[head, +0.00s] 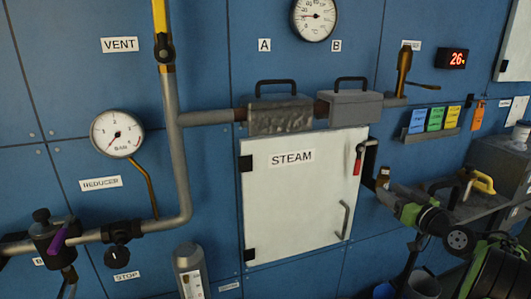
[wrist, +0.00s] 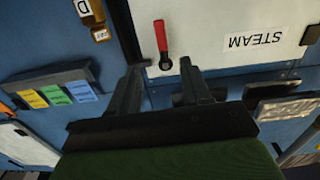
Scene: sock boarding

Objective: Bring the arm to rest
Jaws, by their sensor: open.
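My gripper (wrist: 160,66) is open, its two dark fingers spread with nothing held between them. In the wrist view, which is turned upside down, the fingertips lie near the pivot of a red-handled latch (wrist: 160,36) on the white STEAM door (wrist: 215,22). I cannot tell if they touch it. In the head view my arm comes in from the lower right, and the dark gripper (head: 370,160) is beside the door's right edge, next to the red handle (head: 358,160). The handle hangs downward. The STEAM door (head: 300,200) looks shut.
A pipe (head: 172,140) and pressure gauge (head: 117,134) are at left. Two grey blocks with black handles, the left one (head: 280,115), sit above the door. A card rack (head: 432,133) and a bench (head: 470,205) with a yellow-handled item (head: 480,181) are at right, close to my arm.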

